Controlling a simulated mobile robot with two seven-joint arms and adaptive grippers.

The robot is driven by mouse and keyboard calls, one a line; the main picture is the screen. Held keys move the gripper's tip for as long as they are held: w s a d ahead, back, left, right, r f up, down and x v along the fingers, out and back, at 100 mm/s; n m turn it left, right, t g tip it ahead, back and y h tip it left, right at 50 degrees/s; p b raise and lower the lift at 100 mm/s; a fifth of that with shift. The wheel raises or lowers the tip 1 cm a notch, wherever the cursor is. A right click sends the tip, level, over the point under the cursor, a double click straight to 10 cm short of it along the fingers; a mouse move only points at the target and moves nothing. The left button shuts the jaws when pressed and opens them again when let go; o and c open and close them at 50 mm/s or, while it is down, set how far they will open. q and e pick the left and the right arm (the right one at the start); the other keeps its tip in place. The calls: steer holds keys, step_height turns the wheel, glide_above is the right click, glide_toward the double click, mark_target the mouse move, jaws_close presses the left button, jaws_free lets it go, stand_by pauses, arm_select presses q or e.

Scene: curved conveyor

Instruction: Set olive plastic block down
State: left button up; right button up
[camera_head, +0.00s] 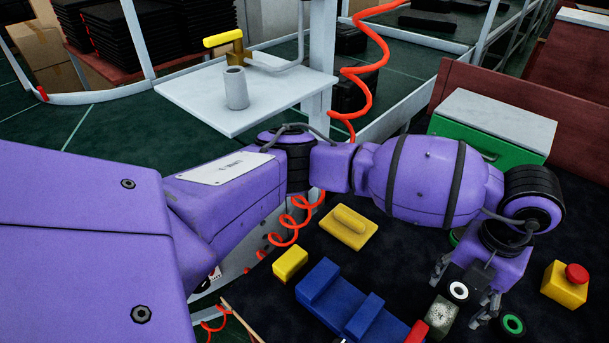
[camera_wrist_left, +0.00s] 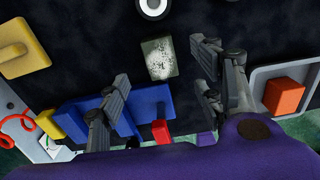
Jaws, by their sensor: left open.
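The olive block (camera_head: 440,315) has a pale speckled top and rests on the dark work surface near the front right. It shows in the left wrist view (camera_wrist_left: 158,68), between and slightly beyond my left gripper's fingers, with visible gaps on both sides. My left gripper (camera_head: 464,290) is open and empty, pointing down beside the block. Its spread fingers also show in the left wrist view (camera_wrist_left: 162,75). How high the fingertips are above the surface I cannot tell. My right gripper is not in view.
A blue holder (camera_head: 318,282) and red block (camera_head: 417,332) lie left of the olive block. A yellow block (camera_head: 290,262) and yellow float (camera_head: 348,235) lie farther left. A green-and-black ring (camera_head: 512,323) and yellow red-button box (camera_head: 563,288) stand right.

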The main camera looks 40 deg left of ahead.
mark_target(442, 313)
arm_select(q)
steer(key=shift+s+f, duration=0.1)
steer(key=shift+f, duration=1.45)
steer(key=f, duration=0.4)
steer(key=shift+s+f, duration=0.1)
steer(key=shift+s, duration=0.25)
steer(key=shift+w+f, duration=0.1)
steer(key=shift+f, duration=0.3)
steer(key=shift+r, duration=0.1)
steer(key=c, duration=1.3)
steer(key=shift+r, duration=0.15)
steer(key=shift+c, duration=0.7)
